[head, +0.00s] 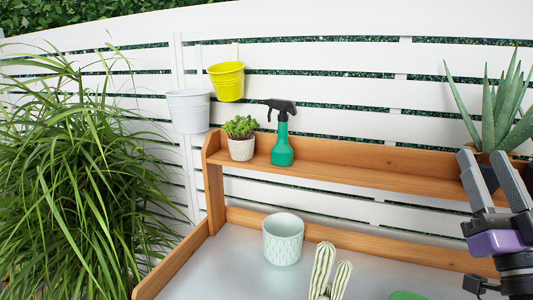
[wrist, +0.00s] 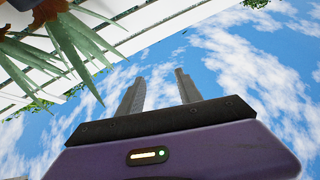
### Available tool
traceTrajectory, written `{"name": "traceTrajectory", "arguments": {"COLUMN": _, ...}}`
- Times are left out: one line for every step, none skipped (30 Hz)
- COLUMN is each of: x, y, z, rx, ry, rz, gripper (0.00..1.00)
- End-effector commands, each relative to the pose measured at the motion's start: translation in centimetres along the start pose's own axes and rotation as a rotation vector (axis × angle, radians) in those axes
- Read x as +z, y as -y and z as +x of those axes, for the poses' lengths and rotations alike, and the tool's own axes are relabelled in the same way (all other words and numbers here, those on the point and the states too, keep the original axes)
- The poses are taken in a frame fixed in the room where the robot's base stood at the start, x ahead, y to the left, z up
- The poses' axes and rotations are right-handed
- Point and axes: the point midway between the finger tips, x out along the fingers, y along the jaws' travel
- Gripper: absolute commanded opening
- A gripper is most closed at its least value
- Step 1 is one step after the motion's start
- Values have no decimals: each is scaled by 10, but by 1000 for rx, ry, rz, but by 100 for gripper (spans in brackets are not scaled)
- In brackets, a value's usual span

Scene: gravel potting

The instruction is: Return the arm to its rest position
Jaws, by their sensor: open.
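My gripper (head: 481,175) is at the right edge of the head view, raised in front of the right end of the wooden shelf and pointing upward. Its two grey fingers are apart with nothing between them. In the wrist view the open fingers (wrist: 158,90) point up against blue sky and clouds. My arm below the gripper is mostly out of view.
A spiky aloe plant (head: 497,110) stands on the shelf (head: 370,175) close behind my gripper. A green spray bottle (head: 282,150) and small potted plant (head: 240,138) stand further left. A pale patterned pot (head: 283,240) and cactus (head: 322,270) are on the grey tabletop (head: 230,262).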

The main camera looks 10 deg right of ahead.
Motion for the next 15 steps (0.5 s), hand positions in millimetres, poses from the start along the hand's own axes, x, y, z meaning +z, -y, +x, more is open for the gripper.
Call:
{"name": "traceTrajectory", "arguments": {"x": 8, "y": 2, "z": -13, "rx": 37, "ry": 4, "rz": 43, "gripper": 42}}
{"name": "traceTrajectory", "arguments": {"x": 12, "y": 3, "z": -20, "rx": 57, "ry": 5, "rz": 61, "gripper": 42}}
{"name": "traceTrajectory", "arguments": {"x": 17, "y": 4, "z": -31, "rx": 84, "ry": 7, "rz": 85, "gripper": 42}}
{"name": "traceTrajectory", "arguments": {"x": 21, "y": 5, "z": -39, "rx": 103, "ry": 11, "rz": 100, "gripper": 42}}
{"name": "traceTrajectory", "arguments": {"x": 26, "y": 6, "z": -47, "rx": 121, "ry": 18, "rz": 115, "gripper": 42}}
{"name": "traceTrajectory", "arguments": {"x": 32, "y": 8, "z": -59, "rx": 144, "ry": 28, "rz": 132, "gripper": 42}}
{"name": "traceTrajectory", "arguments": {"x": 37, "y": 10, "z": -68, "rx": 159, "ry": 36, "rz": 143, "gripper": 42}}
{"name": "traceTrajectory", "arguments": {"x": 42, "y": 12, "z": -78, "rx": 174, "ry": 47, "rz": 153, "gripper": 42}}
{"name": "traceTrajectory", "arguments": {"x": 48, "y": 15, "z": -91, "rx": 191, "ry": 62, "rz": 165, "gripper": 42}}
{"name": "traceTrajectory", "arguments": {"x": 52, "y": 18, "z": -101, "rx": 202, "ry": 76, "rz": 172, "gripper": 42}}
{"name": "traceTrajectory", "arguments": {"x": 57, "y": 21, "z": -111, "rx": 212, "ry": 90, "rz": 179, "gripper": 42}}
{"name": "traceTrajectory", "arguments": {"x": 63, "y": 25, "z": -126, "rx": 224, "ry": 112, "rz": 185, "gripper": 42}}
{"name": "traceTrajectory", "arguments": {"x": 67, "y": 29, "z": -136, "rx": 230, "ry": 130, "rz": 189, "gripper": 42}}
{"name": "traceTrajectory", "arguments": {"x": 71, "y": 33, "z": -148, "rx": 235, "ry": 148, "rz": 191, "gripper": 42}}
{"name": "traceTrajectory", "arguments": {"x": 76, "y": 38, "z": -162, "rx": 240, "ry": 174, "rz": 193, "gripper": 42}}
